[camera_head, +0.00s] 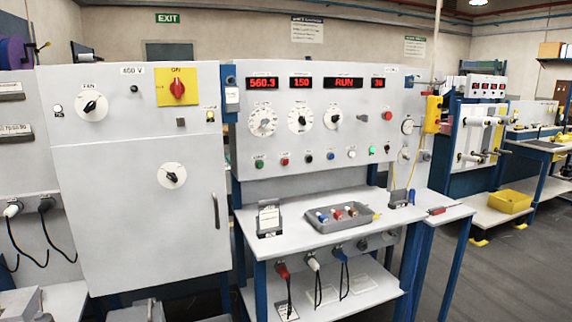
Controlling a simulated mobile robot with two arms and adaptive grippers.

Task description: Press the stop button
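A grey-white control panel (330,90) stands in the middle, with red displays along its top; one display (343,83) reads RUN. A small red button (285,161) sits in the panel's lower row, between a green button (259,163) and a black one (309,158). A larger red button (387,116) is at the panel's upper right, below the displays. The button labels are too small to read, so I cannot tell which is the stop button. Neither of my grippers is in view.
Below the panel, a white bench (335,242) holds a grey tray (341,216) with coloured connectors. A grey cabinet (120,230) with a red-on-yellow rotary switch (177,88) stands left. Floor is open at lower right.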

